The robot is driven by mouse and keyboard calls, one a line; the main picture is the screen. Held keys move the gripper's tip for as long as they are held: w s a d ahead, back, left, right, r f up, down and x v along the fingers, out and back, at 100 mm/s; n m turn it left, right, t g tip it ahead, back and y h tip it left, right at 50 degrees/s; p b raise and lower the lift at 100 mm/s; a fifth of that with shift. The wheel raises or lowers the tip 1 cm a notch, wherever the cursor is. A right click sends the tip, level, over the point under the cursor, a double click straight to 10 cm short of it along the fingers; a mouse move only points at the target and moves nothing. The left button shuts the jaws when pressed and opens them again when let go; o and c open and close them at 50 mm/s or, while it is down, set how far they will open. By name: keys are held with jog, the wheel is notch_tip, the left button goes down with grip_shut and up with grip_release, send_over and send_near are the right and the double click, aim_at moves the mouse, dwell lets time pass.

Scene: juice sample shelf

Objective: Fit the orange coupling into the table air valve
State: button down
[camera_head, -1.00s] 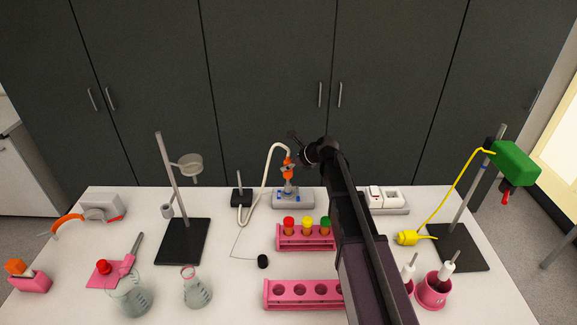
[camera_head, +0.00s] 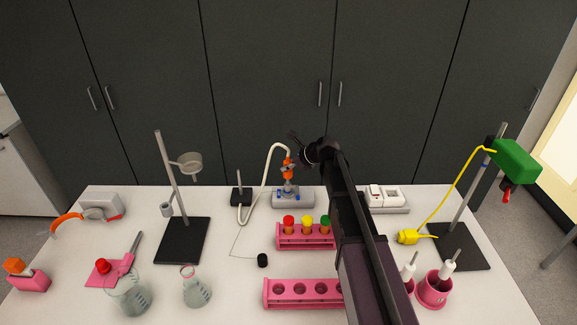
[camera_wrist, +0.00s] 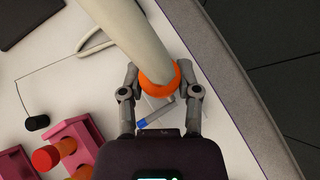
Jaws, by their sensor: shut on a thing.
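My gripper (camera_wrist: 159,88) is shut on the orange coupling (camera_wrist: 170,74), with one finger on each side of it. The coupling is upright at the end of a pale hose (camera_wrist: 124,28). In the head view the orange coupling (camera_head: 288,162) stands directly above the table air valve (camera_head: 292,199), a grey block with blue levers. A blue lever (camera_wrist: 156,124) shows below the coupling in the wrist view. The joint between coupling and valve is too small and partly hidden to tell whether it is seated.
A pink rack (camera_head: 290,243) with red, yellow and green capped tubes stands in front of the valve. A black-based post (camera_head: 241,197) is left of it, and a white socket box (camera_head: 390,195) is right. The table's back edge is close behind the valve.

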aim_at(288, 172)
jog(key=shift+f+b, duration=1.5)
jog(key=shift+f, duration=0.05)
dwell(1.1)
jog(key=shift+c, duration=1.2)
grip_release()
jog(key=shift+r, duration=0.25)
